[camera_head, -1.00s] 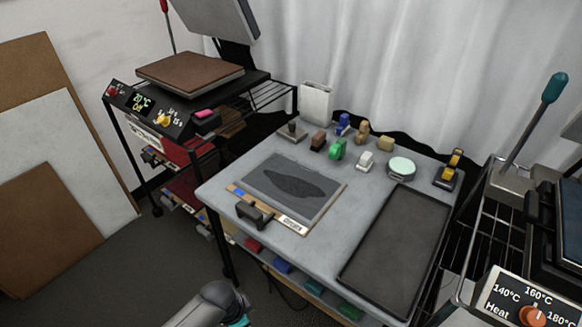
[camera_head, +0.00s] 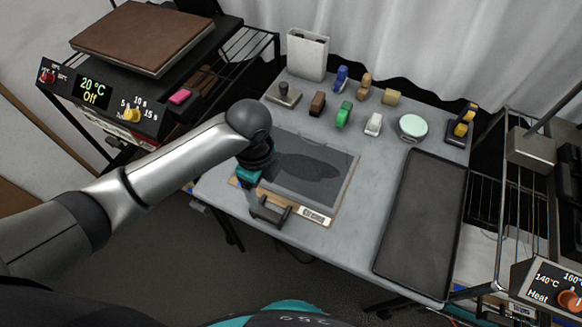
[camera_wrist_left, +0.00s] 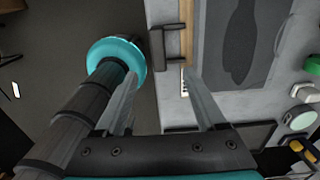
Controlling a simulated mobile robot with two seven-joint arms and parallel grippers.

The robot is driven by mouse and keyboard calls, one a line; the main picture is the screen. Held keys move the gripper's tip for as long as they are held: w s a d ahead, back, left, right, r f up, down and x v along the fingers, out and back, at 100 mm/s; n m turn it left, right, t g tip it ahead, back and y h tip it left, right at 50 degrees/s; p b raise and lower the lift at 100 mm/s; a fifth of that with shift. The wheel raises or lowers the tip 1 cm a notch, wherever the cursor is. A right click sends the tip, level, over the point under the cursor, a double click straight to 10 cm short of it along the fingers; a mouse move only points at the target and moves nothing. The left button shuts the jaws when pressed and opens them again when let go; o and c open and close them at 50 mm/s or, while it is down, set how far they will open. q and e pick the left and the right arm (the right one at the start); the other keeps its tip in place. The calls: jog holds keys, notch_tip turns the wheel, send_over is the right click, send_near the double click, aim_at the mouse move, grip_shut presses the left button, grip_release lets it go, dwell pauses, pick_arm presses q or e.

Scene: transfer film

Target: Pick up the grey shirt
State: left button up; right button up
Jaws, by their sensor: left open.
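I cannot make out a grey shirt with certainty in any view. A flat grey sheet (camera_head: 335,190) with a darker grey patch lies on a wood-edged board (camera_head: 318,221) on the grey table; the sheet also shows in the left wrist view (camera_wrist_left: 210,50). A dark handle (camera_head: 270,212) stands on the board's near edge, and it shows in the wrist view (camera_wrist_left: 172,44). My left gripper (camera_wrist_left: 160,82) is open and empty near that handle and the near table edge. In the head view my left forearm and wrist hide its fingers and the board's left corner. My right gripper is not in view.
A dark tray (camera_head: 425,220) fills the table's right side. Several small blocks, a green one (camera_head: 343,114) among them, and a round pale-green tin (camera_head: 413,126) stand along the back. A heat press (camera_head: 140,38) is at the left, a wire rack (camera_head: 515,190) at the right.

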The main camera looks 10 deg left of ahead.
pick_arm(q)
jog(key=b, duration=0.1)
send_over(266, 212)
notch_tip(266, 212, down, 7)
jog(key=shift+f, duration=0.1)
jog(key=shift+s+f+b, duration=0.1)
jog(key=shift+f+b, duration=0.9)
jog(key=shift+f, duration=2)
jog(key=shift+a, duration=0.1)
grip_shut()
jog(key=shift+r, duration=0.1)
